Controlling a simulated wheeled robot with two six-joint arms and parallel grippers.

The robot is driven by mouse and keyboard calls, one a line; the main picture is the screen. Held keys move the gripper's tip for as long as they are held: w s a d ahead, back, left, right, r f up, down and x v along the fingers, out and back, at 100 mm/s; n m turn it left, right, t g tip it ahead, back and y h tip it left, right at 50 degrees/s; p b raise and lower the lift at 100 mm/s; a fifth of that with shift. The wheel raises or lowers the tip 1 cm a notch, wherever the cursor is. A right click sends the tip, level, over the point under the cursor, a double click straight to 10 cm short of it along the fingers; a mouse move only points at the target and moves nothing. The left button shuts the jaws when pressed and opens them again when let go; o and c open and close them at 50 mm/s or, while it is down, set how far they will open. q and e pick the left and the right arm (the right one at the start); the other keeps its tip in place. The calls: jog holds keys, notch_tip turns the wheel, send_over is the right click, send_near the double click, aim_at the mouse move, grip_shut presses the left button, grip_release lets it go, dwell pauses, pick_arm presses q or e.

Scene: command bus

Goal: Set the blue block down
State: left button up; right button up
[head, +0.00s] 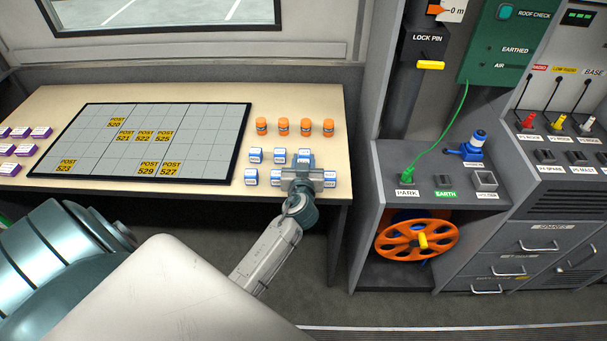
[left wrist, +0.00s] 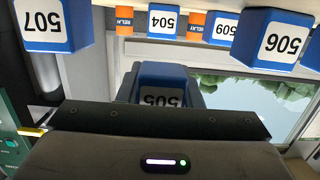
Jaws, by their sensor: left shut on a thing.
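My left gripper (head: 301,177) is over the right part of the table, among small blue-and-white blocks. It is shut on the blue block marked 505 (left wrist: 163,84), which shows between the dark jaws in the left wrist view. In the head view the gripper mostly hides this block, and I cannot tell whether it touches the table. Other blue blocks stand close by: one just right of the gripper (head: 330,178), one left of it (head: 276,178) and several behind. In the left wrist view, blocks 507 (left wrist: 43,24) and 506 (left wrist: 278,40) flank the held one. My right gripper is out of view.
A dark-framed grid board (head: 195,128) with yellow POST tiles lies on the table (head: 301,98). Orange relay cylinders (head: 283,127) stand in a row behind the blocks. Purple blocks (head: 20,132) are at the far left. A grey console (head: 440,165) stands right, across a gap.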

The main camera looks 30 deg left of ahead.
pick_arm(q)
jog(key=shift+f, duration=2.35)
jog(key=shift+f+b, duration=0.25)
jog(key=shift+b, duration=0.35)
jog(key=o, duration=1)
jog(key=shift+r, duration=0.1)
jog(key=shift+c, duration=0.2)
